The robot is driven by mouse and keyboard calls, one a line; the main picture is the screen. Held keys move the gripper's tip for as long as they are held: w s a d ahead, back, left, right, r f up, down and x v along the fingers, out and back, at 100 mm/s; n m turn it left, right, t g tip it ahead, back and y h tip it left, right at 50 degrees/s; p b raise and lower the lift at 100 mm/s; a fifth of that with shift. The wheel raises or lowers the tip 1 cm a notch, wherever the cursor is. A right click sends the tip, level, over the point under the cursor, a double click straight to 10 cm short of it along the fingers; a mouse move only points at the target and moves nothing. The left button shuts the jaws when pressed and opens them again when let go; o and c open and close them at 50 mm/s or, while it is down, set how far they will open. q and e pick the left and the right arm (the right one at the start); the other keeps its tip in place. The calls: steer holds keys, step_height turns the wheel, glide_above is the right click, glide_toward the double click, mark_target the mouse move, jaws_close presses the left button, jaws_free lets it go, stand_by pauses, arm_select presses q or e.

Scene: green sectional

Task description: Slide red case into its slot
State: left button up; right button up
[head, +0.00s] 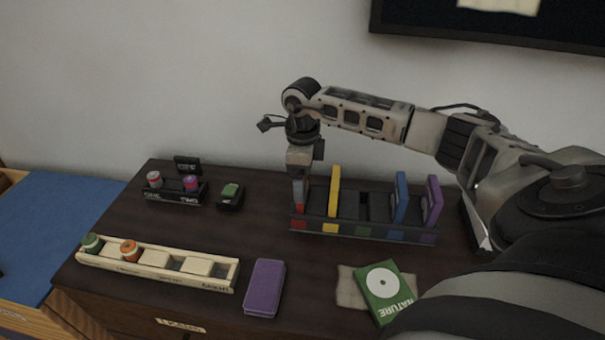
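The dark slotted rack (345,232) stands on the dark cabinet top, with red, yellow, green, blue and purple marks along its front. My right gripper (299,196) points down at the rack's left end, above the red mark. A small red part of the red case (300,209) shows just below the fingertips, in line with the red slot. The fingers hide the rest of it. I cannot tell whether they are closed on it or how deep it sits. My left gripper is out of view.
Yellow (334,188), blue (401,197) and purple (432,201) cases stand upright in the rack. In front lie a purple case (265,287), a green book (387,292) and a cream tray (135,266) with jars. A black holder (176,195) is at the back left.

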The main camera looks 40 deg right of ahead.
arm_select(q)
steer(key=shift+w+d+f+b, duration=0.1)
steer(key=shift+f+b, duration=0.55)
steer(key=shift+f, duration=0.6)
arm_select(e)
steer(key=shift+f, duration=1.15)
steer(key=o, duration=0.9)
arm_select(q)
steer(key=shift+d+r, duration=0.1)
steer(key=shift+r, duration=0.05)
arm_select(e)
steer(key=shift+r, duration=0.8)
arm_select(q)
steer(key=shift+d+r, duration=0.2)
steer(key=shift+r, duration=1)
arm_select(e)
step_height(320, 180, up, 15)
steer(key=shift+f, duration=0.1)
